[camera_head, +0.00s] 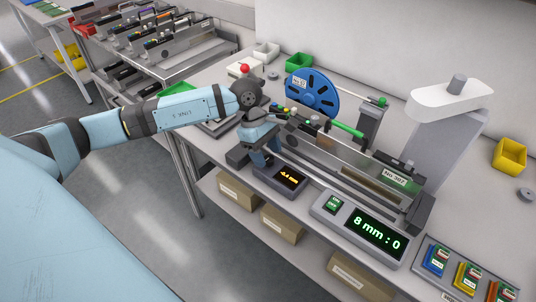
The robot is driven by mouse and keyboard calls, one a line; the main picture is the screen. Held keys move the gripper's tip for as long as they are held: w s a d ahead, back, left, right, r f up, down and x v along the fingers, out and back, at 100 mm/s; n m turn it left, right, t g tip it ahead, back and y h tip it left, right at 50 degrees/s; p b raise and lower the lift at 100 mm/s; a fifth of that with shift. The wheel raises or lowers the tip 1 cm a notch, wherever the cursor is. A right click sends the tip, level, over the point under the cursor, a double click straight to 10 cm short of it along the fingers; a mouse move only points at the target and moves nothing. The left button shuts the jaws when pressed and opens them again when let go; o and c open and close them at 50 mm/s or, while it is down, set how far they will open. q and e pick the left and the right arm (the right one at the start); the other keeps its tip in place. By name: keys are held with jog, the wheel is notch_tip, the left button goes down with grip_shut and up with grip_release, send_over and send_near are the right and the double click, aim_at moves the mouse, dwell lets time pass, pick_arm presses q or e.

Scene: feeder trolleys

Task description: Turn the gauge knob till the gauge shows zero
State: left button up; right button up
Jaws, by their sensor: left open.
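The gauge (281,181) is a small dark box near the table's front edge, with an orange display that appears to read -0.4 mm. My left gripper (263,163) is open and points down at the gauge's back left end. The knob cannot be made out; the gripper covers that spot, so I cannot tell whether the fingers touch or surround it. My right gripper is not in view.
A feeder (345,166) lies along the table behind the gauge, with a blue reel (313,92) at the back. A grey unit (352,229) reading "8 mm : 0" stands to the right. A grey-white post machine (446,135) and a yellow bin (509,155) stand further right.

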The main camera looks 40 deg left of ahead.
pick_arm(q)
jog(key=shift+d+f, duration=0.25)
jog(key=shift+f, duration=0.35)
jog(key=c, duration=0.9)
jog(key=shift+n, duration=0.3)
